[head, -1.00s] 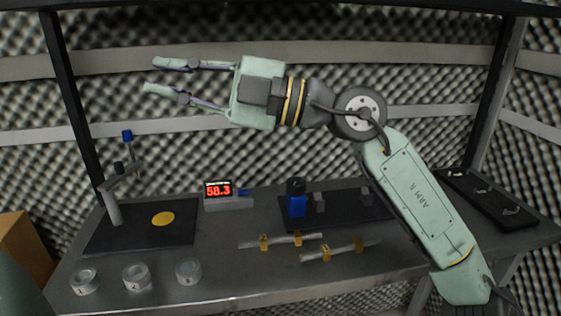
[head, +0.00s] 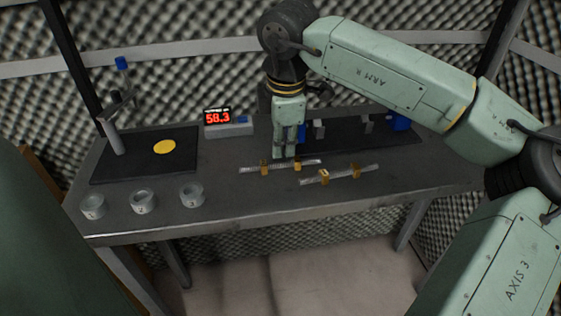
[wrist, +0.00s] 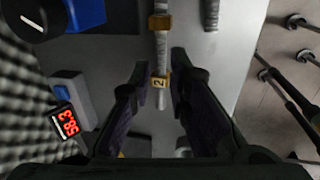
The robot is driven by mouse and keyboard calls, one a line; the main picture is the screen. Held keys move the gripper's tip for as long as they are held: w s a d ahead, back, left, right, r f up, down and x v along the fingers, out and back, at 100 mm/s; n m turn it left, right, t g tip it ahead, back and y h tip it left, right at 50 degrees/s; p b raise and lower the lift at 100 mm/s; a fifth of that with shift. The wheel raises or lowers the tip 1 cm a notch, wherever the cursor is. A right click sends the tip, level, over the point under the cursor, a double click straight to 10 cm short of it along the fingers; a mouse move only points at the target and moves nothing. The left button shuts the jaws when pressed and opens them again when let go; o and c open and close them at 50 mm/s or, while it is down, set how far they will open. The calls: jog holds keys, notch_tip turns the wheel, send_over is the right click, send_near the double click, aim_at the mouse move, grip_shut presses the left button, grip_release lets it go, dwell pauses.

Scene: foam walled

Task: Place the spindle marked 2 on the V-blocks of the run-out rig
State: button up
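The spindle marked 2 (wrist: 162,50) is a ribbed grey rod with gold blocks; one block bears a 2 in the wrist view. It appears to be the rear spindle (head: 281,167) on the bench in the head view. My gripper (head: 285,153) points down at it, and its open fingers (wrist: 160,66) lie on either side of the rod; contact is not visible. The run-out rig is a black plate (head: 345,133) behind, with two grey V-blocks (head: 318,130) (head: 367,124) and a blue unit (head: 398,122) at right. My gripper hides part of the rig.
A second spindle (head: 340,175) lies in front, to the right. A display (head: 217,117) reading 58.3 stands behind left. Three numbered round cups (head: 142,201) line the left front. A black plate (head: 130,160) with a stand and yellow disc is at back left.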

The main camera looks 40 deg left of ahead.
aim_at(281, 163)
jog(key=shift+w+a+f+p, duration=0.15)
jog(key=shift+f+p, duration=0.25)
jog(key=shift+f, duration=0.6)
jog(key=shift+a+f+p, duration=0.2)
jog(key=shift+f+p, duration=0.15)
jog(key=shift+f, duration=0.6)
jog(key=shift+w+a+f+p, duration=0.15)
jog(key=shift+f+p, duration=0.25)
jog(key=shift+f, duration=0.6)
jog(key=shift+c, duration=0.4)
grip_shut()
